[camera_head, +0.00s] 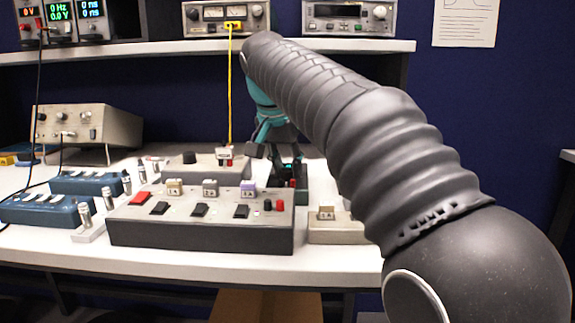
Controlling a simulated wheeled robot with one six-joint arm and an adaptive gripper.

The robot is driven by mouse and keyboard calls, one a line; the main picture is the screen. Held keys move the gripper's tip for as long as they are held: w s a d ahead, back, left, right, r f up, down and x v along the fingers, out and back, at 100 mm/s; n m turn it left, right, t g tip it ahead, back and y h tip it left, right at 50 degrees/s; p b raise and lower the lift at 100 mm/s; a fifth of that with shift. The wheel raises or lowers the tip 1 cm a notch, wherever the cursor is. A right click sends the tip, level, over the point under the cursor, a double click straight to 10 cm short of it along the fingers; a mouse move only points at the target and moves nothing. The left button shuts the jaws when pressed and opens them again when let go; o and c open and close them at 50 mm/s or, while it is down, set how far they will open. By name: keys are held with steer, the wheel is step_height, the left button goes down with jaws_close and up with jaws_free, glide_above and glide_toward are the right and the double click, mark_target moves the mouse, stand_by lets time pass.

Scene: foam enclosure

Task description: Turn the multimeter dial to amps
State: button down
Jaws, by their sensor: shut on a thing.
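The multimeter (290,173) is a small dark unit with a faint green-lit spot. It is on the bench behind the right end of a grey switch box. My gripper (276,152), teal and grey, reaches down to it from above. The fingers are shut on what looks like the multimeter dial. The dial itself and its markings are hidden by the fingers and the switch box, so its setting cannot be read.
The grey switch box (200,232) with tagged switches stands in front. A small tagged box (336,228) is to its right. A yellow cable (230,90) hangs from a shelf instrument (226,18) to a rear box (205,170). Blue boxes (90,182) and an instrument (88,130) are left.

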steer(key=m, duration=0.2)
steer(key=m+g+h, duration=0.1)
steer(key=m, duration=0.1)
steer(key=shift+w+a+m+h, duration=0.1)
steer(key=shift+m+h, duration=0.2)
steer(key=shift+m, duration=0.1)
stand_by(0.5)
steer(key=c, duration=0.9)
jaws_free()
steer(key=shift+v, duration=3.65)
